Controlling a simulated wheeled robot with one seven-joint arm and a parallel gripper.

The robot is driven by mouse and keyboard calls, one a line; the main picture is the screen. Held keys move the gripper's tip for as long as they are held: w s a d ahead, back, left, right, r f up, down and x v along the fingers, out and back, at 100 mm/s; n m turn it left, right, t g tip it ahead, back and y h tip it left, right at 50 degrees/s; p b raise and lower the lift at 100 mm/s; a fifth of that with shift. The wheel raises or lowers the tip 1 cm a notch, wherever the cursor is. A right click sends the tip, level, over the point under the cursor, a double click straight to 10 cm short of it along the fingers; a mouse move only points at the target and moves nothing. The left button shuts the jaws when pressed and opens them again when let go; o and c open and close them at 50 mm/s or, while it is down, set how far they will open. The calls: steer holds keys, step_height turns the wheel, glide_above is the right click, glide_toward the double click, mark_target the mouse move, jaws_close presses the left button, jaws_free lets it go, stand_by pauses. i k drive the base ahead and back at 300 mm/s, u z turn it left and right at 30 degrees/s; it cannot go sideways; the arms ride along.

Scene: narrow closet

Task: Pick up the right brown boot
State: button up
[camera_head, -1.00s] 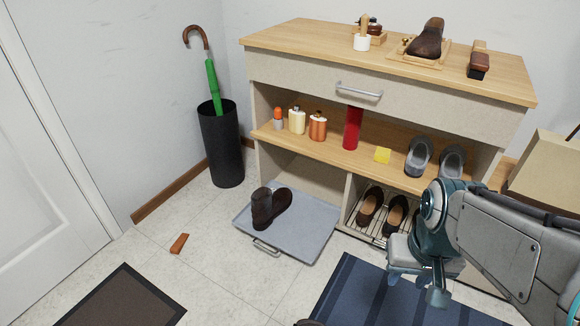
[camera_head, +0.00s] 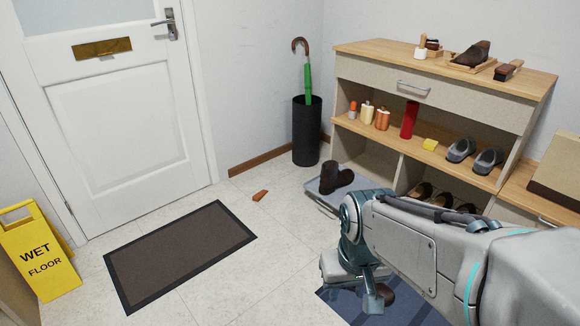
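A dark brown boot (camera_head: 335,179) stands on the grey tray (camera_head: 322,198) in front of the shelf unit. A second dark brown thing (camera_head: 387,293) shows just beside my gripper, over the blue striped rug (camera_head: 405,314). It is mostly hidden, and I cannot tell whether it is the other boot. My gripper (camera_head: 366,292) points down at the lower middle, in front of and below the tray. Its fingers are partly hidden by the arm, so I cannot tell whether it is open or shut.
The shelf unit (camera_head: 375,66) holds bottles and grey shoes, with brown shoes (camera_head: 422,190) below. An umbrella stand (camera_head: 307,135), a brown doormat (camera_head: 180,250), a small orange-brown piece (camera_head: 260,195) and a yellow wet-floor sign (camera_head: 38,252) stand or lie left.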

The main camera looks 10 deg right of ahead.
mark_target(332, 179)
steer(key=u, duration=0.45)
steer(key=i, duration=1.05)
steer(key=u, duration=0.3)
steer(key=i, duration=1.5)
steer(key=z, duration=0.9)
steer(key=i, duration=0.8)
steer(key=z, duration=1.35)
steer(key=i, duration=0.4)
steer(key=z, duration=0.3)
